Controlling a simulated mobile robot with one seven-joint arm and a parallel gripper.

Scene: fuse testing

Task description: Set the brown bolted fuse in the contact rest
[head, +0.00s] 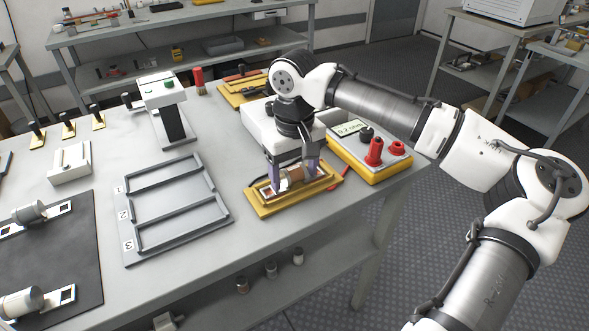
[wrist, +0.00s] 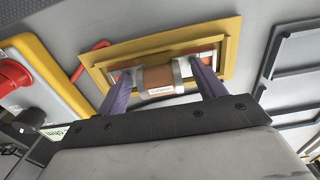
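The brown bolted fuse (head: 294,177) has a brown barrel with silvery end caps. It lies lengthwise within the yellow contact rest (head: 262,209); in the wrist view the fuse (wrist: 158,78) shows a pale label, and the rest's frame (wrist: 232,50) surrounds it. Whether it touches the rest's contacts I cannot tell. My gripper (head: 292,168) points down over the rest, its purple fingers straddling the fuse, one beyond each end cap. In the wrist view my gripper (wrist: 162,78) looks open, with small gaps beside the caps.
A yellow meter (head: 368,158) with red and black knobs stands close right of the rest. An empty grey three-slot tray (head: 172,253) lies to the left. A dark mat (head: 75,265) holds other fuses. The table's front edge is close below the rest.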

